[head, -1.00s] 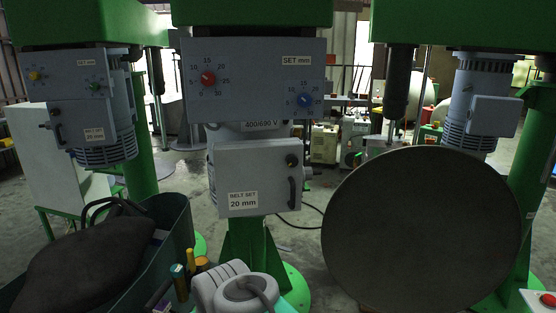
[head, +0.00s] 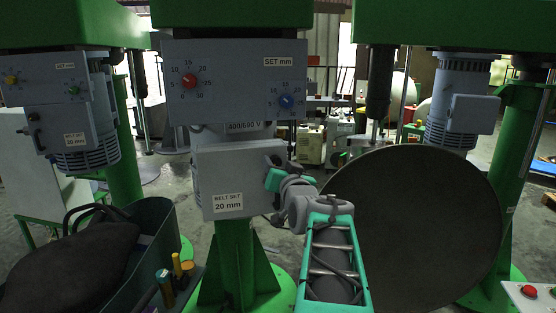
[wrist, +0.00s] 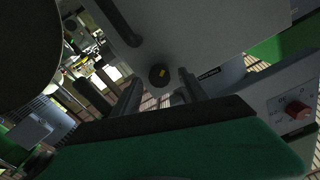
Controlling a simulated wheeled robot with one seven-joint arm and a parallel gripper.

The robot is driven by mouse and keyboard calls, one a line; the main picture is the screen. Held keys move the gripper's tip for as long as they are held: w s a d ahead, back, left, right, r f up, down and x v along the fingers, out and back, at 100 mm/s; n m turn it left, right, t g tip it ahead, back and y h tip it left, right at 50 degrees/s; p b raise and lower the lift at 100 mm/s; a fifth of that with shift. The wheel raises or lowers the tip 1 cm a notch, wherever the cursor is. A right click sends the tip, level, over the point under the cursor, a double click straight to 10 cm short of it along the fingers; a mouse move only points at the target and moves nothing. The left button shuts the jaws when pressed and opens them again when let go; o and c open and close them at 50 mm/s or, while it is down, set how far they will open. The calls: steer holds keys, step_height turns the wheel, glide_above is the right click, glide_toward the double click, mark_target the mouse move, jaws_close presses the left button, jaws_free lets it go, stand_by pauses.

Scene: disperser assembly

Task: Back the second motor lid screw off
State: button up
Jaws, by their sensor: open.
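The pale grey motor lid with the label "BELT SET 20 mm" (head: 222,178) is closed on the middle machine in the head view. Its dark round screw (wrist: 160,76), with a small yellow mark, shows in the wrist view, where the lid (wrist: 205,35) fills the upper middle. My gripper (head: 276,172) is at the lid's right side in the head view, and my wrist hides the screw and handle there. In the wrist view my gripper (wrist: 160,80) is open, with one finger on each side of the screw. Whether the fingers touch it cannot be told.
The lid's dark handle (wrist: 118,22) is close by in the wrist view. Above the lid is a control panel (head: 236,82) with a red and a blue knob. A large dark disc (head: 410,235) stands just right of my arm. A green bin (head: 165,225) with a dark bag is at left.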

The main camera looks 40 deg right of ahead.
steer(key=shift+w+d, duration=0.15)
steer(key=shift+w, duration=0.2)
jaws_close()
stand_by(0.3)
